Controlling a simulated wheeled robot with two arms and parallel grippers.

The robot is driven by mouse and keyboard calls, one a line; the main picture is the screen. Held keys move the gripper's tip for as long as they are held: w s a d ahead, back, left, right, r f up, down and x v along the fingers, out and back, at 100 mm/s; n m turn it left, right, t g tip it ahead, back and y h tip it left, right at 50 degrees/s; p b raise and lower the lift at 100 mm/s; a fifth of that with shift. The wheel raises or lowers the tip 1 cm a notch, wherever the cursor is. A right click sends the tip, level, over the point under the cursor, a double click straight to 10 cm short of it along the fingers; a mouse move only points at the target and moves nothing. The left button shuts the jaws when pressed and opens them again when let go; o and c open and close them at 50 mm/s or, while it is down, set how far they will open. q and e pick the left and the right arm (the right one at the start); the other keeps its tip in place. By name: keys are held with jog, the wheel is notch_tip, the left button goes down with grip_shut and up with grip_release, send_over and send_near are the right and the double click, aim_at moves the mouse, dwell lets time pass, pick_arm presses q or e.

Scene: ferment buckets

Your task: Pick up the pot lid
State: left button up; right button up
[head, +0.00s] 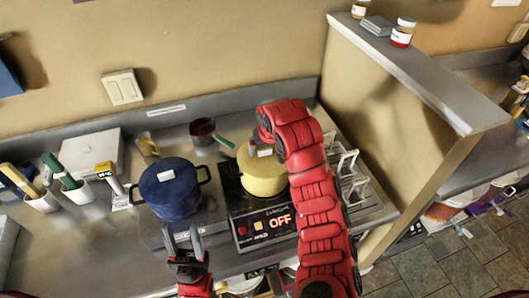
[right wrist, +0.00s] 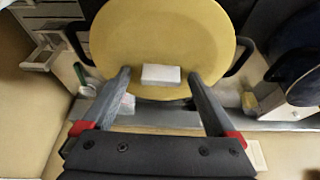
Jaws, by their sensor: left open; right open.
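The yellow pot (head: 262,178) stands on the black cooker, closed by a yellow lid (right wrist: 160,35) with a white block handle (right wrist: 161,74). The handle also shows in the head view (head: 265,153). My right gripper (right wrist: 160,80) is open, its two fingers pointing at the lid with the handle between them in the picture. I cannot tell whether they touch the lid. In the head view the red arm hides the lid's right edge. A dark blue pot (head: 172,195) with a white-handled lid stands to the left. My left gripper (head: 182,235) is open and empty near the counter's front.
The cooker's panel (head: 265,228) reads OFF. A small dark red saucepan (head: 203,130) stands behind. A white wire rack (head: 350,175) is right of the cooker, beside a raised partition (head: 420,75). White cups with utensils (head: 75,190) stand at the left.

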jog(key=shift+s, duration=0.25)
jog(key=shift+c, duration=2.3)
grip_shut()
